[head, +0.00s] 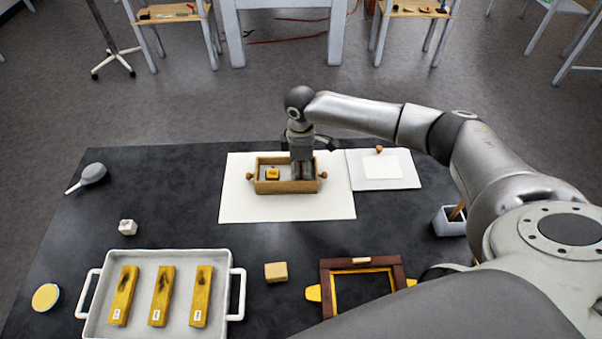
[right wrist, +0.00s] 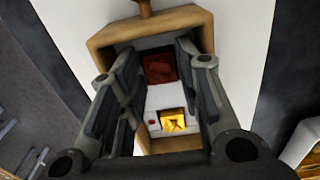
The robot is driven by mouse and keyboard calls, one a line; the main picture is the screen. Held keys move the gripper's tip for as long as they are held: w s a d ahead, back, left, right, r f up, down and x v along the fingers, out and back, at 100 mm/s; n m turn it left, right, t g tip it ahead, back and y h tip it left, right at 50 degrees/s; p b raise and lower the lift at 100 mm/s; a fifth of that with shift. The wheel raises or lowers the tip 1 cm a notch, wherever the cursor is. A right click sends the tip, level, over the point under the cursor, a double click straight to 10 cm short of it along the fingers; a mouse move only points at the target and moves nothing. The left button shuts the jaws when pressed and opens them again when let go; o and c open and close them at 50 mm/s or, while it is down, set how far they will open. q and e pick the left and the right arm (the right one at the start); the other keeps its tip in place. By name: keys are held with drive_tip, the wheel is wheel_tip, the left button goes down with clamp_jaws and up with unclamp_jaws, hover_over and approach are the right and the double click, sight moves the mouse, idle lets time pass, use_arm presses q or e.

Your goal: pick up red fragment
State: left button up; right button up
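The red fragment (right wrist: 160,68) is a dark red square piece in the far part of a wooden box (right wrist: 203,25), on a pale floor. The box also shows in the head view (head: 285,187), but there my right gripper (head: 302,172) hides the red fragment. In the right wrist view the right gripper (right wrist: 159,60) is open, its fingers spread to either side of the red fragment; I cannot tell whether they touch it. A gold fragment (right wrist: 172,121) lies in the same box, nearer the wrist camera. My left gripper is not in view.
The box stands on a white sheet (head: 240,207). A white board (head: 405,183) lies to its right. A white tray (head: 218,257) with three labelled gold bars, a tan block (head: 276,272) and a dark red frame (head: 327,290) are at the front. Table left of the sheet is mostly clear.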

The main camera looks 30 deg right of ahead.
drive_tip(key=c, duration=0.6)
drive_tip(key=shift+r, duration=0.15)
